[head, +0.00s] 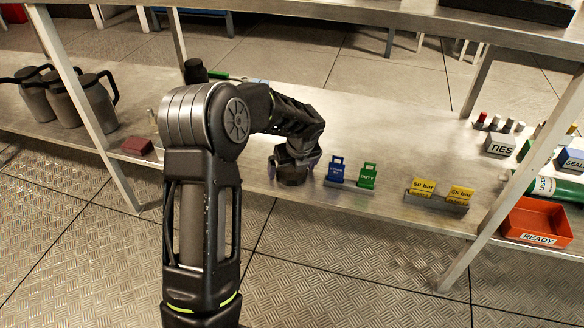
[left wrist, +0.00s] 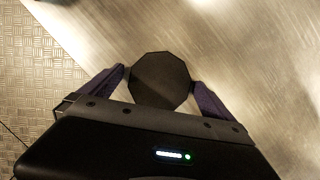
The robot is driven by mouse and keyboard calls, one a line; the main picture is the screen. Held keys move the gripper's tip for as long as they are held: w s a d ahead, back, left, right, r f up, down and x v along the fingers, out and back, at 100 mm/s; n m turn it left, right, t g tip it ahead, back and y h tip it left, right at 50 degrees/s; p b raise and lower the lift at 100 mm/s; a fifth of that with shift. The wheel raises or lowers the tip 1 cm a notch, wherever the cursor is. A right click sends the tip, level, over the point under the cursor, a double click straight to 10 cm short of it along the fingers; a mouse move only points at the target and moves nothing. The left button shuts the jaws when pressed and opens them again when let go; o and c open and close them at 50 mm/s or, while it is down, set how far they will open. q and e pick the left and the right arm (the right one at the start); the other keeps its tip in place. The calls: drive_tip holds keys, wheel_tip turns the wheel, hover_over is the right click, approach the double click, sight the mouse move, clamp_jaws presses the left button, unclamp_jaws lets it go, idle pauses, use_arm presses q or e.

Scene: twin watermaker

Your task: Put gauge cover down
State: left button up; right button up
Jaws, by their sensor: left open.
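The gauge cover (left wrist: 160,80) is a dark, many-sided disc, seen from above in the left wrist view. In the head view it is the dark round piece (head: 291,180) at the front of the metal shelf (head: 240,176), left of the blue tag. My left gripper (left wrist: 160,84) is open, with one purple-grey finger on each side of the cover. I cannot tell whether the fingers touch it. In the head view the left gripper (head: 293,163) is low over the shelf and partly hides the cover. My right gripper is not in view.
A blue tag (head: 336,170) and a green tag (head: 368,176) stand close right of the gripper. Yellow tags (head: 424,188) stand farther right, then an orange READY tray (head: 540,222). Dark jugs (head: 62,97) and a dark red block (head: 137,146) are at left.

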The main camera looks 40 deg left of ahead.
use_arm(q)
drive_tip(key=shift+r, duration=0.15)
drive_tip(key=p+v, duration=0.5)
drive_tip(key=v, duration=0.7)
